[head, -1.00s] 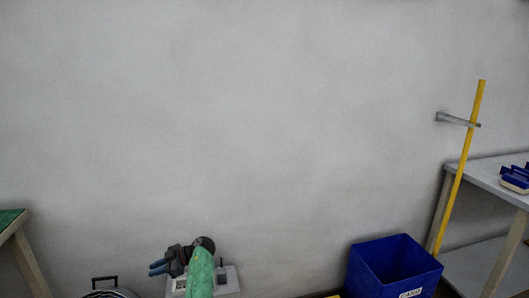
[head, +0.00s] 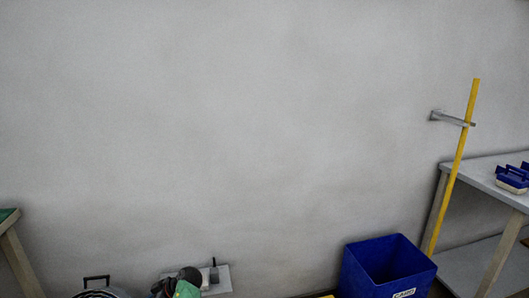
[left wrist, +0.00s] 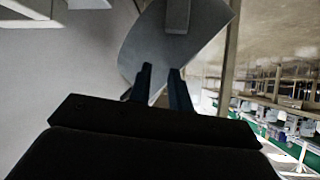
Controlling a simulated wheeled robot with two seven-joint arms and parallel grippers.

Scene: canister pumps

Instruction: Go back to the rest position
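My left gripper (left wrist: 161,78) shows in the left wrist view with its two dark blue fingers apart and nothing between them. A grey rounded surface (left wrist: 135,45) lies beyond the fingertips; I cannot tell what it is. In the head view, the black and green end of an arm of mine, apparently the left, shows at the bottom edge, and its fingers are mostly hidden. My right gripper is in neither view.
A blue bin (head: 388,268) with a label stands at the lower right. A yellow pole (head: 457,165) stands beside a grey table (head: 480,172) holding a blue-handled item (head: 513,178). A small grey box (head: 214,275) is behind my arm. A black-handled round thing (head: 97,283) is lower left.

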